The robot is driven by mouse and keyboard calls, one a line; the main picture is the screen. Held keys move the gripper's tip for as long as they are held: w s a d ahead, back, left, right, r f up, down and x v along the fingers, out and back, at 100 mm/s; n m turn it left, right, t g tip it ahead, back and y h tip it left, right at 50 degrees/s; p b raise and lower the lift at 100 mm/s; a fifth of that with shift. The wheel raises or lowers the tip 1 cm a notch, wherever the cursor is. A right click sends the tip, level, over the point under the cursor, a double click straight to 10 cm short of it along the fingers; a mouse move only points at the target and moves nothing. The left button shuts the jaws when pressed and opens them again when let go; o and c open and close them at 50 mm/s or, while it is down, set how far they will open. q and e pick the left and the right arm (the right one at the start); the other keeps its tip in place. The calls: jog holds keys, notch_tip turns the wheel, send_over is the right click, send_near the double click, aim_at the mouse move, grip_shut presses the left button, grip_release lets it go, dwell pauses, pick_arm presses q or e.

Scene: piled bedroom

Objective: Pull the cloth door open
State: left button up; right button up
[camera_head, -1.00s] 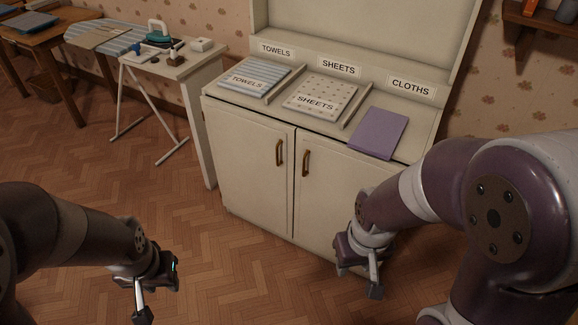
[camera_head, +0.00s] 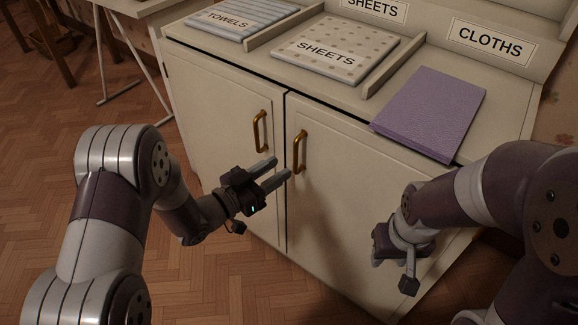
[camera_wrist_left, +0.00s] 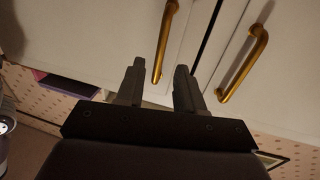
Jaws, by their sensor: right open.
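The cloth door (camera_head: 345,195) is the right door of the cream cabinet, under the purple cloth, and it is closed. Its brass handle (camera_head: 300,152) is upright near the seam between the doors. My left gripper (camera_head: 279,170) is open, its two fingers pointing at this handle from the left, just short of it. In the left wrist view the handle (camera_wrist_left: 163,45) shows between and beyond the open fingers (camera_wrist_left: 158,80), apart from them. The left door's handle (camera_wrist_left: 243,65) is off to one side there. My right gripper (camera_head: 408,280) is open and empty, hanging before the cloth door's right side.
The left door (camera_head: 215,125) is closed, with its own brass handle (camera_head: 260,131). On top are towels (camera_head: 235,20), sheets (camera_head: 335,48) and a folded purple cloth (camera_head: 430,112) by the CLOTHS label (camera_head: 490,43). Bare wooden floor (camera_head: 40,180) lies at left.

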pick_arm(q)
jog(key=b+x, duration=0.1)
jog(key=x, duration=0.4)
grip_shut()
